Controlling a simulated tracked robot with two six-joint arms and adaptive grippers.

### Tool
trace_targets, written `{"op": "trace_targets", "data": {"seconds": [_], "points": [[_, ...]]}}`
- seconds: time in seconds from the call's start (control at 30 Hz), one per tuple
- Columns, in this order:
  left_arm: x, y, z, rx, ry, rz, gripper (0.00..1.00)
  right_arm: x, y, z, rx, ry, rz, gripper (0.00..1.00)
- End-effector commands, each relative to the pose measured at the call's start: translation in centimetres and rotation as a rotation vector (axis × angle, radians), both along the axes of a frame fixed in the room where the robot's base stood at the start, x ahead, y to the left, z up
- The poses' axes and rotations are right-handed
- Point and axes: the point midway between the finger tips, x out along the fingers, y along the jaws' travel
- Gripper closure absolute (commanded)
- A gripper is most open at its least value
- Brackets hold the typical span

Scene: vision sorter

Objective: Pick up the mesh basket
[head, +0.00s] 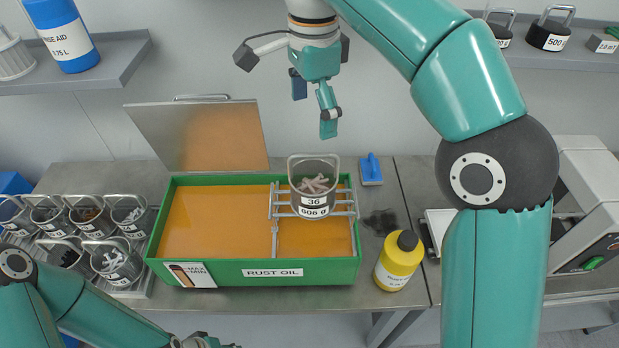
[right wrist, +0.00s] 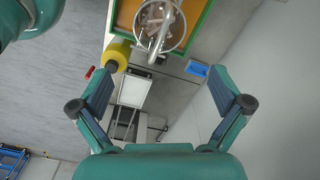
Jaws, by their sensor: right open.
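My right gripper (head: 314,108) is above and behind the basket, open and empty. In the right wrist view the basket (right wrist: 172,25) is at the top, beyond the spread fingers (right wrist: 162,90). My left gripper (head: 203,342) is cut off at the bottom edge, its jaws not readable.
Several other baskets (head: 117,262) stand in a rack on the left. A raised lid (head: 195,135) stands behind the tank. Shelves (head: 110,72) hang on the wall.

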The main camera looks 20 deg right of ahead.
Motion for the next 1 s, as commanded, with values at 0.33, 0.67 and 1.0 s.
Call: {"op": "trace_targets", "data": {"seconds": [0.33,0.67,1.0], "points": [[0.0,0.0,-2.2,0.0,0.0,0.0,0.62,-0.1,-0.1,-7.4,-0.002,0.006,-0.001,0.0],[0.0,0.0,-2.4,0.0,0.0,0.0,0.62,-0.1,-0.2,-10.7,0.0,0.002,-0.005,0.0],[0.0,0.0,-1.9,0.0,0.0,0.0,0.62,-0.1,-0.5,-14.7,-0.001,0.004,-0.005,0.0]]}}
